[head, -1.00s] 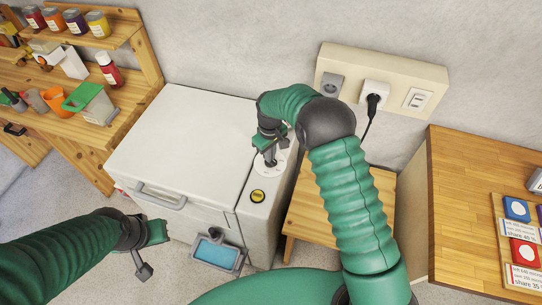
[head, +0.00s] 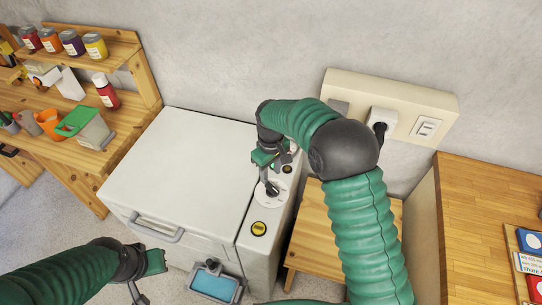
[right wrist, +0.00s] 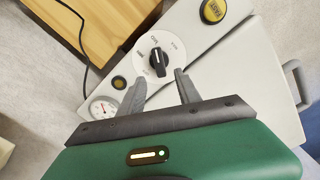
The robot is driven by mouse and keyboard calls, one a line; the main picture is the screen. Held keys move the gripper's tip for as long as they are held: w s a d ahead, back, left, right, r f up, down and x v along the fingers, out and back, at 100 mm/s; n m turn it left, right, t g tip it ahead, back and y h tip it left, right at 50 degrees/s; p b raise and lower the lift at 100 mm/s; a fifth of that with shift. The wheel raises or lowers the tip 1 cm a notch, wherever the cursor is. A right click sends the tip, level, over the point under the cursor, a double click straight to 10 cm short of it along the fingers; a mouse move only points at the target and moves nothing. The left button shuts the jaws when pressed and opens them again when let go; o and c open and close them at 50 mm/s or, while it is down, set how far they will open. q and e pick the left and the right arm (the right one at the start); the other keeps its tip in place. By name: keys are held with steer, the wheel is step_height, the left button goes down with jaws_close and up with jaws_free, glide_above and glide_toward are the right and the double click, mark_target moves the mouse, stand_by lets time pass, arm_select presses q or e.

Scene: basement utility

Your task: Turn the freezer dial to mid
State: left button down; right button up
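The freezer (head: 180,165) is a white chest with a control strip on its right side. Its dial (right wrist: 158,60), a black knob on a white disc with small printed labels, shows in the right wrist view; the labels are too small to read surely. In the head view the dial (head: 272,190) is partly covered by my right gripper (head: 269,181). In the right wrist view my right gripper (right wrist: 161,75) is open, its two fingers apart at either side of the knob's near end, with gaps. My left gripper (head: 155,262) hangs in front of the freezer; its fingers are unclear.
A yellow button (head: 259,228) sits on the strip near the dial. A round gauge (right wrist: 103,109) lies on the dial's other side. A wooden stool (head: 325,235) and a wooden counter (head: 480,220) stand right. A wall socket panel (head: 400,103) is behind my right arm.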

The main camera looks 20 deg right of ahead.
arm_select(q)
steer(key=shift+s, duration=0.5)
arm_select(e)
step_height(320, 180, up, 12)
steer(key=s, duration=0.1)
steer(key=shift+s+f, duration=0.2)
steer(key=shift+s, duration=0.2)
arm_select(q)
steer(key=shift+s+r, duration=0.1)
steer(key=shift+s, duration=0.05)
arm_select(e)
steer(key=shift+s, duration=0.15)
steer(key=s+d+f+m+t, duration=0.1)
steer(key=s+f, duration=0.3)
steer(key=s, duration=0.6)
steer(key=s+d+f+m+t, duration=0.1)
steer(key=s+f+m, duration=0.3)
steer(key=s, duration=0.6)
steer(key=shift+s+d+t, duration=0.3)
steer(key=shift+d, duration=0.5)
steer(key=shift+s, duration=0.1)
stand_by(3.3)
